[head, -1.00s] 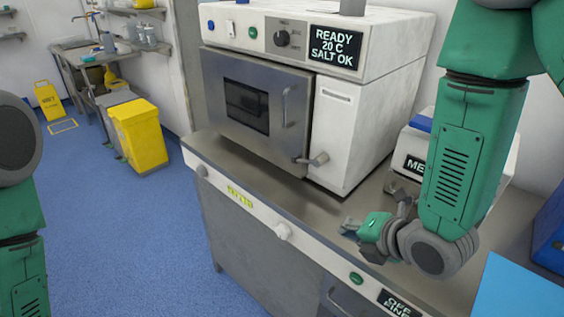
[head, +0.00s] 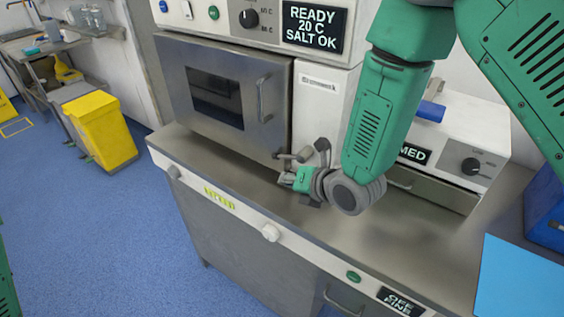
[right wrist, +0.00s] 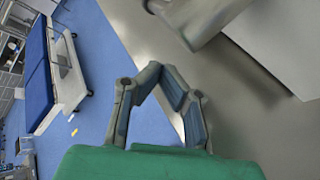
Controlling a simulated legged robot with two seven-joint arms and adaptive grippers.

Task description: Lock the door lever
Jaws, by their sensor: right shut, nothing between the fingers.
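The grey door lever (head: 303,155) sits at the lower right corner of the shut metal oven door (head: 178,85). My right gripper (head: 287,179) is just below and in front of the lever, shut and empty. My left gripper is out of view.
The steel counter (head: 335,225) runs under the oven. A vertical door handle (head: 262,98) is above the lever. A second white device (head: 468,150) stands right, a blue sheet (head: 515,280) lies at the front right, and a yellow bin (head: 105,130) stands on the floor.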

